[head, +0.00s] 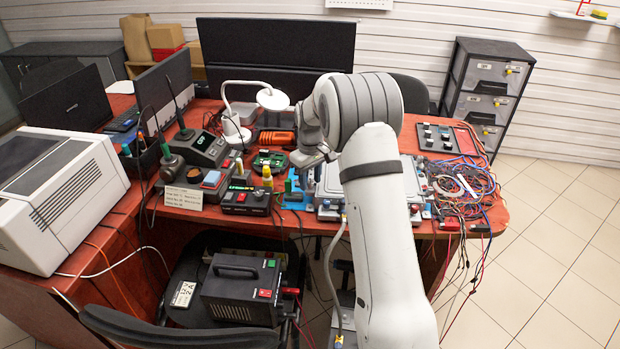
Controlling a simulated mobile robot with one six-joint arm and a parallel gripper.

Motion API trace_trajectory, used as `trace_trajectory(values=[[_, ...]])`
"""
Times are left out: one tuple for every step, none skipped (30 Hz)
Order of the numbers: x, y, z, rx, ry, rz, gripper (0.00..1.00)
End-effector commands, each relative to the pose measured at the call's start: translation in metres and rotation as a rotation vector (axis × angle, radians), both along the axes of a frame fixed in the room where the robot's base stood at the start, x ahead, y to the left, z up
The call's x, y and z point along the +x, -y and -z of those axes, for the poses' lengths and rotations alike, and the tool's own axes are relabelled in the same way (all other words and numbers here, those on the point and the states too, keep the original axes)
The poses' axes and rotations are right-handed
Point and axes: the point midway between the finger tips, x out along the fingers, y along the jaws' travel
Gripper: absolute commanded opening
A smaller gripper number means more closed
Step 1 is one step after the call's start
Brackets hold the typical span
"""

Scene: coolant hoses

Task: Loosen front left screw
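My arm reaches over the desk, and its wrist end with my gripper (308,158) is above the middle of the desk, just over the left part of a light grey unit (327,188). My arm covers much of this unit. Small blue and red fittings show along its front edge. The front left screw cannot be made out at this size. I cannot tell whether the gripper touches anything, and its fingers are not clear enough to show whether they are open or shut.
Left of my gripper are a green circuit board (269,161), a yellow bottle (267,177), a soldering station (200,148) and a white lamp (236,125). Tangled cables (465,190) cover the desk's right end. A chair holding a black power box (242,288) stands in front.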

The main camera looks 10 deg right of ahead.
Motion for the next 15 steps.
trace_trajectory(values=[[0.0, 0.0, -0.001, 0.0, 0.0, 0.0, 0.4], [0.0, 0.0, -0.002, 0.0, 0.0, 0.0, 0.4], [0.0, 0.0, -0.005, 0.0, 0.0, 0.0, 0.4], [0.0, 0.0, -0.008, 0.0, 0.0, 0.0, 0.4], [0.0, 0.0, -0.012, 0.0, 0.001, 0.0, 0.4], [0.001, 0.0, -0.019, 0.0, 0.004, 0.0, 0.4], [0.001, 0.0, -0.024, 0.0, 0.004, 0.0, 0.4], [0.001, 0.0, -0.03, 0.0, 0.004, 0.0, 0.4], [0.001, 0.0, -0.037, 0.0, 0.004, 0.0, 0.4], [0.001, 0.0, -0.042, 0.0, 0.002, 0.0, 0.4], [0.001, 0.0, -0.047, 0.0, 0.004, 0.0, 0.4], [0.001, 0.0, -0.054, 0.0, 0.004, 0.0, 0.4], [0.001, 0.0, -0.058, 0.0, 0.004, 0.0, 0.4], [0.001, 0.0, -0.062, 0.0, 0.004, 0.0, 0.4], [0.001, -0.001, -0.067, 0.0, 0.002, 0.0, 0.4]])
